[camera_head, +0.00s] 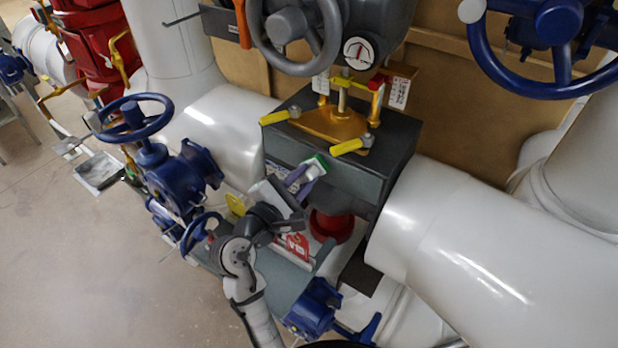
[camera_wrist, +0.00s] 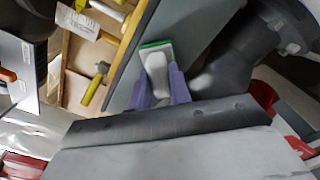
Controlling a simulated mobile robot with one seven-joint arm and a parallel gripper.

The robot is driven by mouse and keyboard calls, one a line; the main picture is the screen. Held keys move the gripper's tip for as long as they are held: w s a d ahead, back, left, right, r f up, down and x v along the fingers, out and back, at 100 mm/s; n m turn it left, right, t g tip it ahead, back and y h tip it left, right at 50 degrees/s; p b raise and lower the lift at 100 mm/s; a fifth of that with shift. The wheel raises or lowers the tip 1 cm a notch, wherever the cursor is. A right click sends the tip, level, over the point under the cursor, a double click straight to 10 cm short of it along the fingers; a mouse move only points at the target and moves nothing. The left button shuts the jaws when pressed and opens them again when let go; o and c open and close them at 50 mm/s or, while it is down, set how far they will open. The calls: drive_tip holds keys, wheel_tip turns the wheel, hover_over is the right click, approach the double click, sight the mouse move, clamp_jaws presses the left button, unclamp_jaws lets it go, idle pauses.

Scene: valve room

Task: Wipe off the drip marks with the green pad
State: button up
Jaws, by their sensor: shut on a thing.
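My gripper (camera_head: 306,174) has purple fingers and is shut on the green pad (camera_head: 318,164), which has a white body and a green face at its far end. The pad is in front of the dark grey box (camera_head: 345,190), near its front top edge; I cannot tell whether it touches. In the wrist view the pad (camera_wrist: 157,68) sits between the two purple fingers of my gripper (camera_wrist: 160,88), its green end facing the grey panel (camera_wrist: 203,28). I cannot make out drip marks in either view.
Yellow-handled valves (camera_head: 347,146) and brass fittings stand on top of the box. A red cylinder (camera_head: 332,226) is below it. A blue handwheel valve (camera_head: 132,118) stands to the left, and a large white pipe (camera_head: 470,240) lies to the right. Open floor (camera_head: 70,240) is at the far left.

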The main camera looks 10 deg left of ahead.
drive_tip(key=shift+w+a+r+p, duration=0.15)
drive_tip(key=shift+w+a, duration=0.2)
drive_tip(key=shift+a, duration=0.5)
drive_tip(key=shift+w+a+f+p, duration=0.1)
drive_tip(key=shift+w+a+p, duration=0.15)
drive_tip(key=shift+a, duration=0.55)
drive_tip(key=shift+w+a+r+p, duration=0.1)
drive_tip(key=shift+w+a, duration=0.3)
drive_tip(key=shift+a, duration=0.45)
drive_tip(key=shift+s+d, duration=0.45)
drive_tip(key=shift+d, duration=0.7)
drive_tip(key=shift+s+d, duration=0.4)
drive_tip(key=shift+d, duration=0.8)
drive_tip(key=shift+s+d, duration=0.45)
drive_tip(key=shift+d, duration=0.7)
drive_tip(key=shift+w+a, duration=0.4)
drive_tip(key=shift+a, duration=0.8)
drive_tip(key=shift+w+a, duration=0.45)
drive_tip(key=shift+a, duration=0.7)
drive_tip(key=shift+w+a, duration=0.4)
drive_tip(key=shift+a, duration=0.8)
drive_tip(key=v, duration=0.6)
drive_tip(key=shift+s, duration=0.1)
